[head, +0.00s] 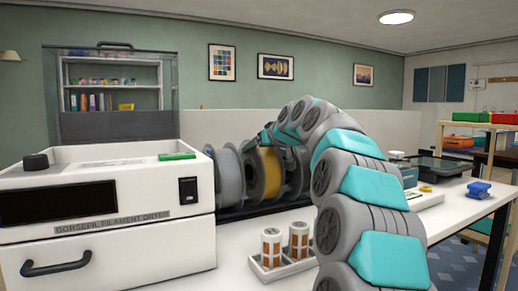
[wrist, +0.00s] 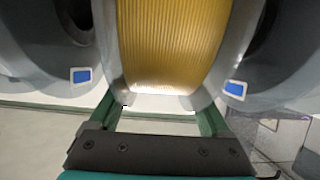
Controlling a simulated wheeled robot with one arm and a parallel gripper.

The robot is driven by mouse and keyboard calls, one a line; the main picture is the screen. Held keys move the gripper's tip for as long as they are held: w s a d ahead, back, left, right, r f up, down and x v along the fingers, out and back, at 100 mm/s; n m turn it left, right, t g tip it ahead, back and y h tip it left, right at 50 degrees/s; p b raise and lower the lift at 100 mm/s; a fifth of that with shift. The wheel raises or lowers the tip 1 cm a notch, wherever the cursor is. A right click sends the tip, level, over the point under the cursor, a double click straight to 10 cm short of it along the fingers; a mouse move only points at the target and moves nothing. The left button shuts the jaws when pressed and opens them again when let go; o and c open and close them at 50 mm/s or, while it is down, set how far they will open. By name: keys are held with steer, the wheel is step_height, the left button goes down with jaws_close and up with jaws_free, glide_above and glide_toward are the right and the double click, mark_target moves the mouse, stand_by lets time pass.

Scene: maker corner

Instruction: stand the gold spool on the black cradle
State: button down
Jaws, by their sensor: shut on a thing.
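The gold spool (head: 267,174), wound with yellow-gold filament between grey flanges, stands upright in the row at the black cradle (head: 244,211). My gripper (wrist: 160,106) is shut on the gold spool, which fills the upper middle of the wrist view (wrist: 172,45); one green finger is at each flange. In the head view my arm arches over from the right and its end is at the spool's top, mostly hidden. I cannot tell whether the spool's bottom rests on the cradle.
A grey spool (head: 229,177) stands close at left, and another (head: 293,172) close at right, partly behind my arm. A white filament dryer (head: 110,215) fills the left front. A white tray (head: 284,268) with two small orange-and-white canisters stands in front.

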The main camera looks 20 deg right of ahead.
mark_target(269, 150)
steer(key=shift+r, duration=0.15)
steer(key=shift+c, duration=0.6)
jaws_free()
steer(key=shift+o, duration=0.6)
steer(key=v, duration=0.6)
steer(key=shift+s+r, duration=0.1)
steer(key=shift+s, duration=0.2)
steer(key=shift+s+r, duration=0.15)
steer(key=shift+s, duration=0.4)
